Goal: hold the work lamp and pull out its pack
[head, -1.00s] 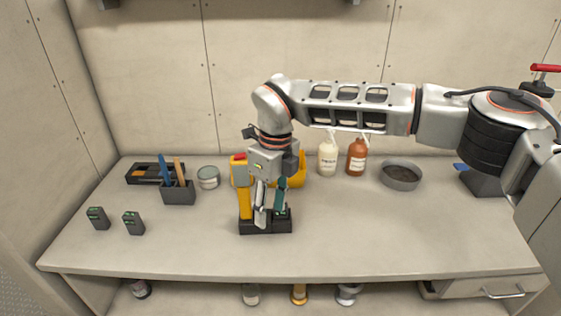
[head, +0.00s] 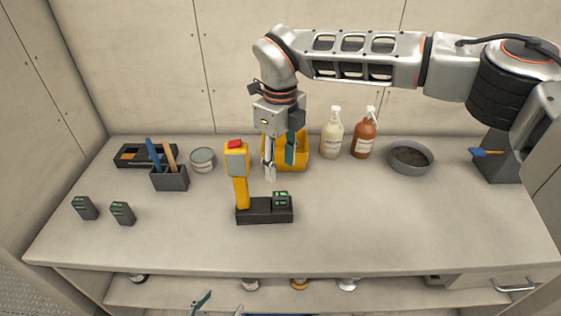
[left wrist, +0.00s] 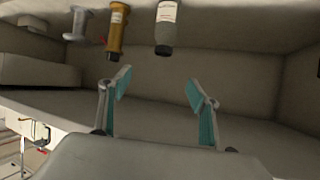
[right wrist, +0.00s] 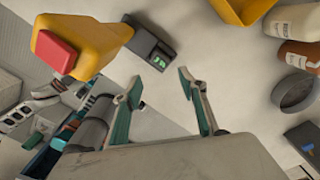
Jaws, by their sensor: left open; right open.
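The work lamp (head: 240,188), yellow with a grey head and red top, stands upright at the left end of a black base (head: 262,216). A dark block with green marks (head: 282,199), like a pack, sits at the base's right end. The lamp also shows in the right wrist view (right wrist: 92,38), as does the block (right wrist: 152,50). My right gripper (head: 279,170) is open and empty, above and right of the lamp, apart from it. My left gripper (left wrist: 156,80) is open and empty, near the shelf below the worktop; its fingertips show at the head view's bottom edge.
Two dark packs (head: 85,208) (head: 123,213) stand at the left. Behind are a tool holder (head: 170,180), a tin (head: 203,160), a yellow bin (head: 300,160), two pump bottles (head: 332,135) (head: 364,137) and a grey bowl (head: 425,160). The front right worktop is clear.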

